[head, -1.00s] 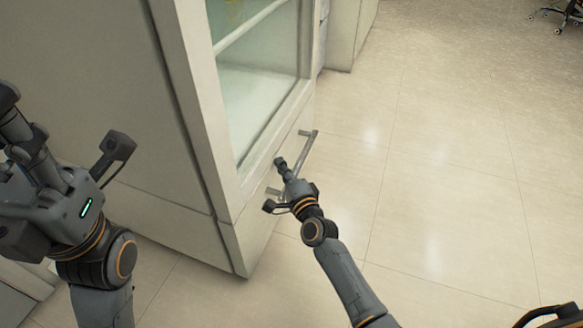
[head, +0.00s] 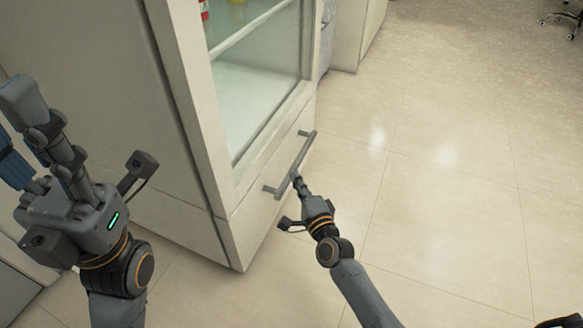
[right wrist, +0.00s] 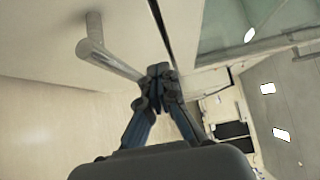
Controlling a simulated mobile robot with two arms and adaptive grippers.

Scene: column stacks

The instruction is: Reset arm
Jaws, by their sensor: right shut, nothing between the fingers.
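My right gripper (head: 299,183) is shut and empty. In the head view its tips overlap the lower end of the metal bar handle (head: 303,153) on the cabinet front; I cannot tell if they touch. In the right wrist view the closed fingertips (right wrist: 160,78) are beside the handle's end (right wrist: 110,60), with nothing between them. My left gripper (head: 25,135) is at the left edge of the head view, in front of the cabinet side. Its fingers look spread and empty, and part of it is cut off by the frame.
The pale cabinet (head: 160,195) has a glass window (head: 255,95) above the handle, with red and yellow items inside at the top. Open tiled floor (head: 450,200) lies to the right. A wheeled chair base (head: 560,20) is far off at the top right.

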